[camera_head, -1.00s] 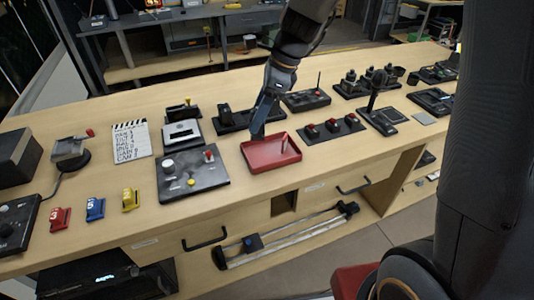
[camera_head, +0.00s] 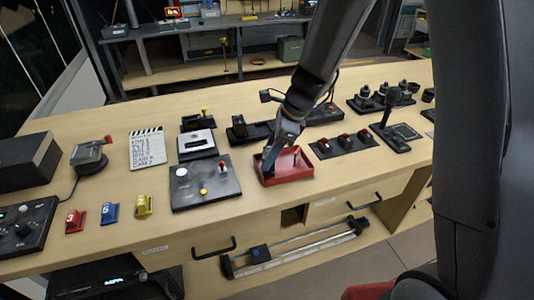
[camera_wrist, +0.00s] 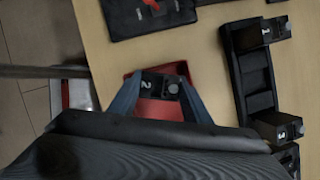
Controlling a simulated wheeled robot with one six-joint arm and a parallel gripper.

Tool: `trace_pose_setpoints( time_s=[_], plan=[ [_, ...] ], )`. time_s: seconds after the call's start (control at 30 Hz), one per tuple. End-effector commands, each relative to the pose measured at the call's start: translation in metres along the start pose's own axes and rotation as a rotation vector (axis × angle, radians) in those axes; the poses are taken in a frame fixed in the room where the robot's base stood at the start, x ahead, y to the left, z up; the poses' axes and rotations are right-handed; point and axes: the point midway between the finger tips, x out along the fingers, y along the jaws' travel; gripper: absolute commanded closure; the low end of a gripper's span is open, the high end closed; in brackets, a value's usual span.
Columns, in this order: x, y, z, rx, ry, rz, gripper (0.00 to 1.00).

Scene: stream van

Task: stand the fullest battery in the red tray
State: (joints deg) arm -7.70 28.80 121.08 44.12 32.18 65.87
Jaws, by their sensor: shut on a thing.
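The red tray (camera_head: 296,166) lies on the bench top near its front edge, and it also shows in the wrist view (camera_wrist: 158,109). My gripper (camera_head: 268,174) is down over the left part of the tray. In the wrist view my gripper (camera_wrist: 160,88) is shut on a dark battery marked 2 (camera_wrist: 150,82), with the red tray around and below it. Whether the battery touches the tray floor is hidden. Other batteries, marked 1 (camera_wrist: 272,30) and 3 (camera_wrist: 283,130), sit in a black rack (camera_wrist: 261,88). Their charge levels are too small to read.
A black control panel (camera_head: 205,190) stands close to the tray's left side. A switch panel (camera_head: 343,147) is to its right. The black rack (camera_head: 262,130) is behind. Red (camera_head: 74,220), blue (camera_head: 109,212) and yellow (camera_head: 144,206) numbered blocks stand further left.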

Motion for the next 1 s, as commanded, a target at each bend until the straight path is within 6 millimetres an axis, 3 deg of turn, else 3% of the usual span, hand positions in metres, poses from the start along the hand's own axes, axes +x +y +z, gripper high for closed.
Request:
trace_pose_setpoints(
  time_s=[0.07, 0.1, 0.2, 0.47, 0.63, 1.0],
  plan=[
    [0.003, 0.000, -0.001, 0.001, 0.000, 0.000, 0.87],
    [0.002, 0.000, -0.001, 0.001, 0.000, 0.000, 0.51],
    [0.002, 0.000, -0.001, 0.000, 0.000, 0.000, 0.38],
    [0.002, 0.000, -0.001, 0.000, 0.000, 0.000, 0.38],
    [-0.009, -0.001, 0.000, 0.000, -0.001, -0.002, 0.38],
    [-0.076, -0.001, 0.000, 0.000, -0.001, -0.004, 0.38]
  ],
)
